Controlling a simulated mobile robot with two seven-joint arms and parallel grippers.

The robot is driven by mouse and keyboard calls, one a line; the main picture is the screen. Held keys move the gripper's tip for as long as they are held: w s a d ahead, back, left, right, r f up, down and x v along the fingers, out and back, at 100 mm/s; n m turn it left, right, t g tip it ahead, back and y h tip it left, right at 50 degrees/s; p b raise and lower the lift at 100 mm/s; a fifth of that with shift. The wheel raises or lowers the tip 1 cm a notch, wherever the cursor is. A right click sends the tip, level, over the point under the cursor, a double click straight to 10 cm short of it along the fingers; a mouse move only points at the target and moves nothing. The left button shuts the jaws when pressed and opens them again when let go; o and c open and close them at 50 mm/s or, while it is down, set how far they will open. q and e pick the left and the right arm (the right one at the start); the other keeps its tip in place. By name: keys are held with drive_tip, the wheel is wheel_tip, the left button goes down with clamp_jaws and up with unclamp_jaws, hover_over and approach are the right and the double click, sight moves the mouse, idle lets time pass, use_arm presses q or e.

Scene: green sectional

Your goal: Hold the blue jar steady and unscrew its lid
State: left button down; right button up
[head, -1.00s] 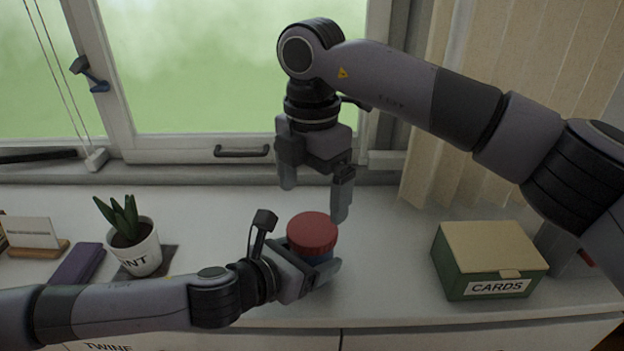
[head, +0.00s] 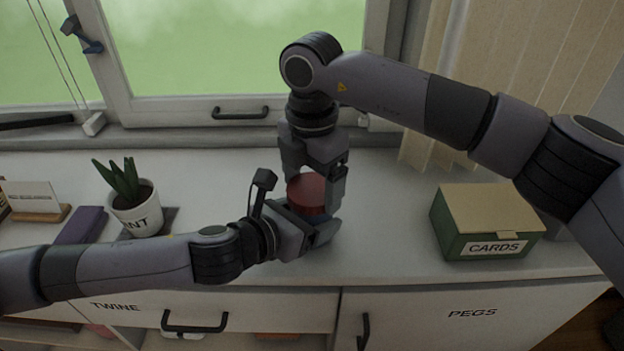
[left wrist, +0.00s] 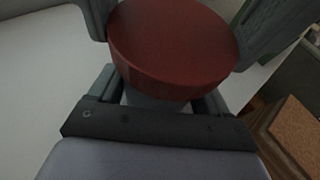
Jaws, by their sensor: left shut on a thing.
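The red lid (head: 307,193) sits on the jar, whose blue body is hidden in the head view behind my left gripper. In the left wrist view the lid (left wrist: 172,45) fills the upper middle, with a little of the jar's body (left wrist: 150,101) under it. My left gripper (head: 322,232) is shut on the jar's body from the left, low at the worktop. My right gripper (head: 315,185) points straight down over the jar. Its fingers are open, one on each side of the lid; whether they touch it is hard to see.
A green CARDS box (head: 486,222) stands to the right, with clear worktop between. A potted plant (head: 136,209), a purple book (head: 82,225) and a card holder (head: 36,201) stand at left. The window (head: 235,60) is behind; the TWINE drawer (head: 250,310) is below the front edge.

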drive_tip(key=n, duration=0.6)
drive_tip(key=shift+n, duration=0.4)
drive_tip(key=o, duration=1)
drive_tip(key=shift+c, duration=0.2)
drive_tip(key=shift+r, duration=2.35)
drive_tip(key=r+m, duration=0.1)
drive_tip(key=m, duration=0.2)
drive_tip(key=shift+r+m, duration=0.3)
drive_tip(key=shift+r, duration=0.1)
drive_tip(key=r+m, duration=0.1)
drive_tip(key=m, duration=0.2)
drive_tip(key=shift+r, duration=0.2)
drive_tip(key=shift+f, duration=3.95)
